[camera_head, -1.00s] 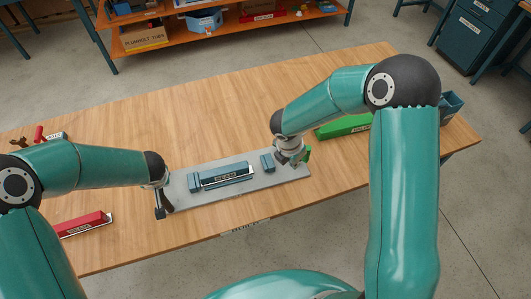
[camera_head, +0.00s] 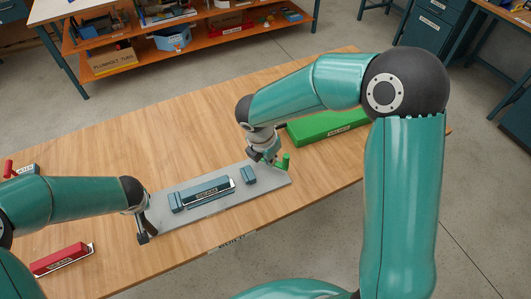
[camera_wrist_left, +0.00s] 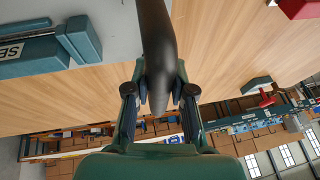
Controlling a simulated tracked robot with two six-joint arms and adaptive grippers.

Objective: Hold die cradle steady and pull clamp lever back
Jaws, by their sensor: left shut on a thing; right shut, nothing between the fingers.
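The die cradle is a grey plate (camera_head: 228,204) with blue blocks and a labelled blue bar (camera_head: 208,191) on it. A dark handle (camera_head: 151,222) stands at its left end. My left gripper (camera_head: 143,236) is shut on this handle; in the left wrist view the black, tapered handle (camera_wrist_left: 156,45) runs between the fingers. A green clamp lever (camera_head: 285,161) stands upright at the plate's right end. My right gripper (camera_head: 268,158) is shut and empty, just left of and behind the lever. I cannot tell whether it touches the lever.
A long green holder (camera_head: 322,127) lies behind the right gripper. A red holder (camera_head: 62,259) lies at the table's front left. The wooden table (camera_head: 150,150) is clear behind the plate. An orange shelf unit (camera_head: 190,42) stands beyond it.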

